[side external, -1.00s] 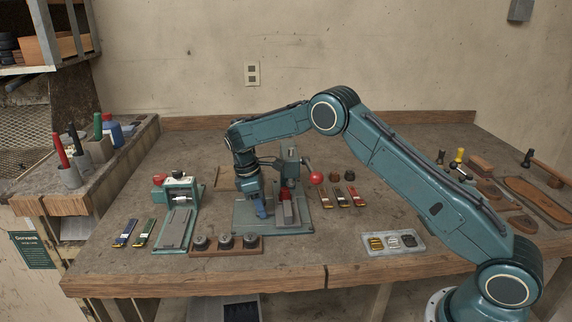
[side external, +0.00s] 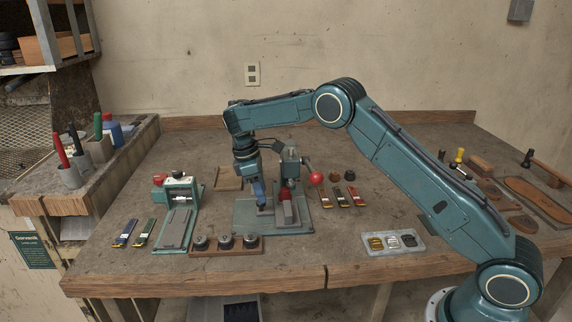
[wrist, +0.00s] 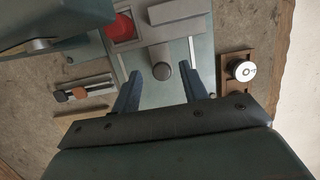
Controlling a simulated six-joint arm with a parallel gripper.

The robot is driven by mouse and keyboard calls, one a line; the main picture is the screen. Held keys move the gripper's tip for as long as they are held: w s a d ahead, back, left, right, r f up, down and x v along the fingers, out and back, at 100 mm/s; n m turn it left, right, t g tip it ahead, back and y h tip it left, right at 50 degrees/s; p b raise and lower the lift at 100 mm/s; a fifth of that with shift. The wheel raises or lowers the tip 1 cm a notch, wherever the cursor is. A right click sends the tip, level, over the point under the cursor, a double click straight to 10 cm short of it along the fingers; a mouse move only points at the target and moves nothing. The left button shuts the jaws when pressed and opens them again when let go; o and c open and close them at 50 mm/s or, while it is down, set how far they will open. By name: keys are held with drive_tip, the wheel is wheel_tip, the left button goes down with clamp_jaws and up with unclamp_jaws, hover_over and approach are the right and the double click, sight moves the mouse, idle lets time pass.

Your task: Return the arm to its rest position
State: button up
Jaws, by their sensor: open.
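My gripper (side external: 262,197) hangs above the left part of the green base plate of the stitcher (side external: 245,217), its blue fingers pointing down. In the wrist view my gripper (wrist: 162,92) shows its two blue fingers spread apart with nothing held between them. A grey round post (wrist: 161,71) on the plate shows beyond the gap between the fingers. The stitcher's upright, with a red-ball lever (side external: 316,178), stands just right of the gripper. My arm arches from its base at the lower right.
A second green machine (side external: 178,215) stands left of the stitcher. A wooden rack with dark bobbins (side external: 225,250) lies in front. Several coloured cartridges (side external: 341,196) lie to the right, and a grey tray (side external: 394,243) is near the front edge. The space above the bench is open.

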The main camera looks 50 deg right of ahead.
drive_tip(key=shift+r, duration=0.75)
drive_tip(key=shift+s+d, duration=0.3)
